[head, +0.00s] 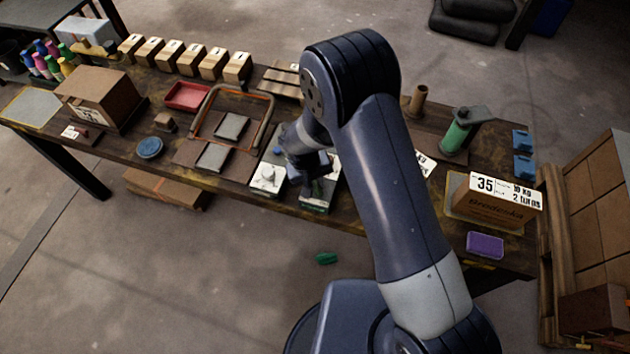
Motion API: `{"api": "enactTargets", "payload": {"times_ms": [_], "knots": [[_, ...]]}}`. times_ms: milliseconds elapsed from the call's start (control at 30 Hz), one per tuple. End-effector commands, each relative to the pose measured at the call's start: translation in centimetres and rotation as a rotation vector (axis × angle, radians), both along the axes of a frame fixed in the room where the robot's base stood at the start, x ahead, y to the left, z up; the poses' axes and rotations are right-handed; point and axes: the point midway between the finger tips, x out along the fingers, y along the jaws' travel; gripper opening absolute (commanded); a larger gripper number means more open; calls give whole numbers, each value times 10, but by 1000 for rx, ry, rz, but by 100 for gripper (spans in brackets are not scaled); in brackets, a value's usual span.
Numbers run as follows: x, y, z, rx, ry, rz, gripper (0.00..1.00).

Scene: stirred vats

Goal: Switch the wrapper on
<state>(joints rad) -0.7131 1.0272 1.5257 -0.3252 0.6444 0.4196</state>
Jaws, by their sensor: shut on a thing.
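Two small control boxes stand side by side at the table's front edge in the head view. The left box (266,178) has a white top with a round pale knob. The right box (314,208) has a white and dark green top. My gripper (316,187) points down over the right box and is shut on a small dark part at its top; the fingers and arm hide most of that part. The orange-tubed frame (268,103), which may be the wrapper, stands on the table to the left, with grey pads inside and in front of it.
A cardboard box (97,94), red tray (187,95) and blue disc (149,147) are at left. Several small cartons (202,60) line the back. A labelled carton (490,207) and purple block (485,245) are at right. A green piece (326,258) lies on the floor.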

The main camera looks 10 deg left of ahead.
Motion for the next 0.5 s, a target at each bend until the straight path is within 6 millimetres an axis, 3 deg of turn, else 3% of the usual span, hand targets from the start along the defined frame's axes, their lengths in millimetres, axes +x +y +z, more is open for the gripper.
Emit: {"api": "enactTargets", "payload": {"times_ms": [500], "knots": [[-1,1,-1,0,-1,161,0]]}}
